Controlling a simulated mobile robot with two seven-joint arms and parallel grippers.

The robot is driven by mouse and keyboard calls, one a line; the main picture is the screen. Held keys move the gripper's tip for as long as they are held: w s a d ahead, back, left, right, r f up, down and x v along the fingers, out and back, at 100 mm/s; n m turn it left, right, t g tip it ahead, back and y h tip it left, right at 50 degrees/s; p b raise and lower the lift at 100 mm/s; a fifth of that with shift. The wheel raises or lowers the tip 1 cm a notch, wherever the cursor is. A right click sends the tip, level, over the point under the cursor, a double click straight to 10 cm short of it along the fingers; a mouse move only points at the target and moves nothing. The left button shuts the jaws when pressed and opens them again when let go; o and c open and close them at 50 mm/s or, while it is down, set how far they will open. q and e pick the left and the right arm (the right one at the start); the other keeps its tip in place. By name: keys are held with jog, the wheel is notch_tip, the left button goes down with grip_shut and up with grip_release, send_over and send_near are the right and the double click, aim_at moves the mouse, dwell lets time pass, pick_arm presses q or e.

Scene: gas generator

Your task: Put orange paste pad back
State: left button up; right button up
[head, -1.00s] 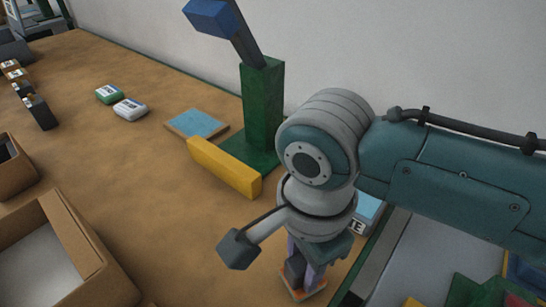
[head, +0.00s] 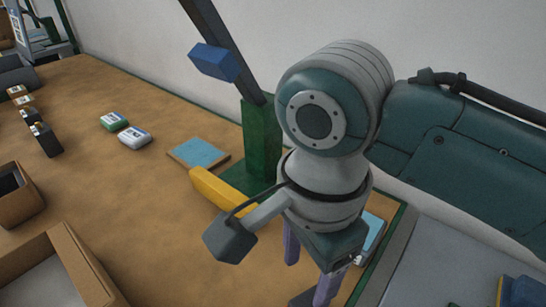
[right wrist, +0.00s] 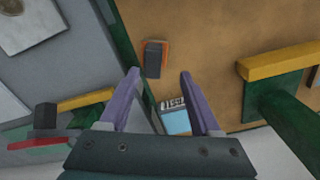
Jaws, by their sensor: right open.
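The orange paste pad (right wrist: 166,57) lies on the brown tabletop in the right wrist view, a thin orange piece with a dark grey block (right wrist: 153,61) on it. My right gripper (right wrist: 160,75) is open, its two purple fingers apart with nothing between them. The pad appears beyond the fingertips, roughly in line with the gap. In the head view my right gripper (head: 306,284) is above the table near its right edge. A dark piece (head: 301,299), probably the pad's block, shows at the bottom edge there; its orange part is out of frame. My left gripper is not in view.
A green stand (head: 262,140) with a yellow bar (head: 216,188) stands behind the gripper. A blue-white labelled box (head: 373,232) lies beside my right wrist. A blue square pad (head: 199,153), small packs (head: 134,136) and cardboard boxes (head: 75,262) lie left. The middle tabletop is clear.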

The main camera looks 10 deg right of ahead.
aim_at(303, 295)
jog(key=s+r+n+t+y, duration=0.2)
jog(key=s+r+n, duration=0.1)
jog(key=s+n, duration=0.5)
jog(key=s+d+r+n+t+h, duration=0.1)
jog(key=s+d+n, duration=0.3)
jog(key=d+n, duration=0.5)
jog(key=shift+d+r+t+h+p, duration=0.25)
jog(key=shift+d+t+h+p, duration=0.05)
jog(key=shift+h+p, duration=0.1)
